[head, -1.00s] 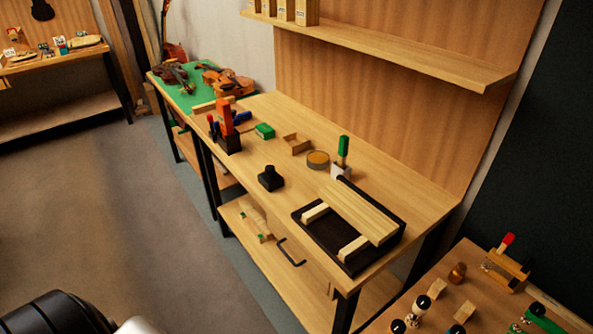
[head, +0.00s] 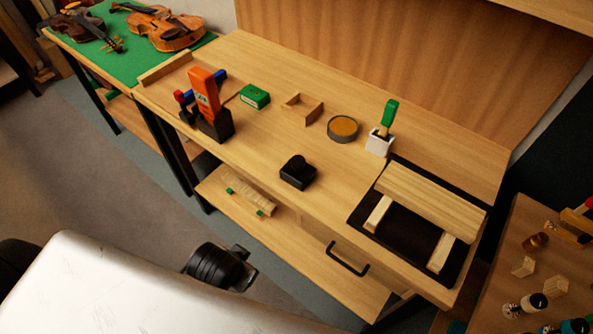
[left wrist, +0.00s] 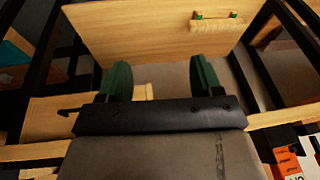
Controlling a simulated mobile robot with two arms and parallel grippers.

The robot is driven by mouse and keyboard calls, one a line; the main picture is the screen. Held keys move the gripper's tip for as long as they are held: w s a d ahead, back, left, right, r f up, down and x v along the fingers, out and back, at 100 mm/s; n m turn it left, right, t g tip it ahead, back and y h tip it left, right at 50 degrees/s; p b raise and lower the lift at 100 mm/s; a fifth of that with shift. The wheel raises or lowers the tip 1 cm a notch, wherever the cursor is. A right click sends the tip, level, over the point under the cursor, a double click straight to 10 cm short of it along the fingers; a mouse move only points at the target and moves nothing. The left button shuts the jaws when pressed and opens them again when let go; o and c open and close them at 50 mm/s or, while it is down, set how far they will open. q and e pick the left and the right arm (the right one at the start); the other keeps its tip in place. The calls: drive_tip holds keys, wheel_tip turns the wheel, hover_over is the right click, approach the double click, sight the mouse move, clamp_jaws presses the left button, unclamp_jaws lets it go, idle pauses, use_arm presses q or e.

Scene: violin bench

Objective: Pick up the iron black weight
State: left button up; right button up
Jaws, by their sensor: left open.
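The iron black weight (head: 298,172) is a small, dark block with a rounded knob on top. It stands upright near the front edge of the wooden bench, left of the dark tray, with clear bench around it. My left gripper (left wrist: 160,80) shows in the left wrist view with two green-padded fingers spread apart and nothing between them. The weight cannot be made out in that view. In the head view the left gripper's fingers are not visible, so its distance from the weight is unclear. My right gripper is in neither view.
An orange tool in a black holder (head: 212,112), a green box (head: 254,96), a round tin (head: 342,129) and a white cup (head: 380,143) stand behind the weight. A dark tray (head: 405,238) with wooden pieces lies right. A drawer handle (head: 347,259) projects in front.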

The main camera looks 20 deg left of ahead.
use_arm(q)
wheel_tip(320, 180, up, 5)
drive_tip(key=w+a+m+t+y, duration=0.1)
drive_tip(key=w+m+t+y, duration=0.1)
drive_tip(key=m+y, duration=0.15)
drive_tip(key=m+t+y, duration=0.1)
drive_tip(key=m+t, duration=1.1)
drive_tip(key=m, duration=1.4)
approach(298, 166)
drive_tip(key=a, duration=0.1)
drive_tip(key=shift+m, duration=0.35)
drive_tip(key=p+x, duration=0.1)
drive_tip(key=x, duration=0.4)
drive_tip(key=shift+w+d+f, duration=0.1)
drive_tip(key=shift+w+d, duration=0.05)
drive_tip(key=shift+d, duration=0.05)
drive_tip(key=shift+w+a, duration=0.1)
drive_tip(key=shift+w, duration=0.25)
drive_tip(key=x, duration=0.2)
drive_tip(key=p+x, duration=0.1)
drive_tip(key=x, duration=0.2)
drive_tip(key=shift+d, duration=0.25)
drive_tip(key=shift+w+a, duration=0.1)
drive_tip(key=shift+w, duration=0.2)
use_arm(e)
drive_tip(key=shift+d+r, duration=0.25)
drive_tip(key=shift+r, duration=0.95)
